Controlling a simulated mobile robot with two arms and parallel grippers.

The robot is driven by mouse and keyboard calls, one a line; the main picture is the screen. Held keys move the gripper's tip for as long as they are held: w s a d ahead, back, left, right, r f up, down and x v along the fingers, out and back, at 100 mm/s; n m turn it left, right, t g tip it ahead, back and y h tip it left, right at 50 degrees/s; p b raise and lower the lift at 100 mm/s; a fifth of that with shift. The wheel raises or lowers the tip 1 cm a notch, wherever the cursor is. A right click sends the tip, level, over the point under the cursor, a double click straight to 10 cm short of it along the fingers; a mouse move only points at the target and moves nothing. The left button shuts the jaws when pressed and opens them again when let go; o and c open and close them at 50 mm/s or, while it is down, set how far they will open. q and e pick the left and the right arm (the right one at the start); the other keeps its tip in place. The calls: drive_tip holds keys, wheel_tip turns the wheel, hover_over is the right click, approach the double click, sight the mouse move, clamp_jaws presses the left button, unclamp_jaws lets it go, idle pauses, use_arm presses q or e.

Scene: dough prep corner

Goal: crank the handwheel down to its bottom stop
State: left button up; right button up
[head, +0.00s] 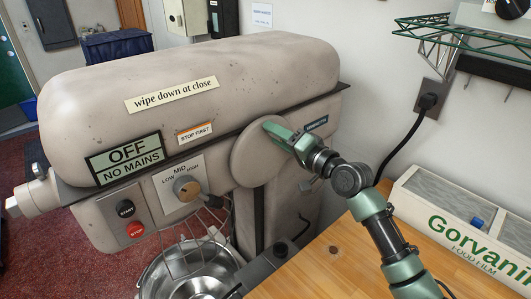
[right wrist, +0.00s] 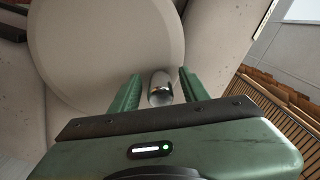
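The handwheel, a cream round disc (head: 252,160), sits on the side of the big beige mixer (head: 230,75). In the right wrist view the disc (right wrist: 95,50) fills the upper middle, and a short shiny metal handle (right wrist: 160,88) sticks out from its lower right part. My right gripper (head: 277,130) is at the disc's upper right in the head view, hiding the handle there. In the right wrist view its two green fingers (right wrist: 158,90) stand either side of the handle, with gaps visible on both sides. My left gripper is not in view.
A metal bowl (head: 190,270) with a wire guard stands below the mixer head. The speed lever (head: 187,188) and start and stop buttons are left of the disc. A wooden worktop (head: 330,265) holds a Gorvani film box (head: 455,225). A black cable hangs on the wall.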

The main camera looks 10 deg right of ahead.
drive_tip(key=shift+w+d, duration=0.1)
drive_tip(key=shift+d, duration=0.1)
drive_tip(key=shift+s+d, duration=0.25)
drive_tip(key=shift+s, duration=0.1)
drive_tip(key=p+v, duration=0.1)
drive_tip(key=v, duration=0.5)
idle(0.4)
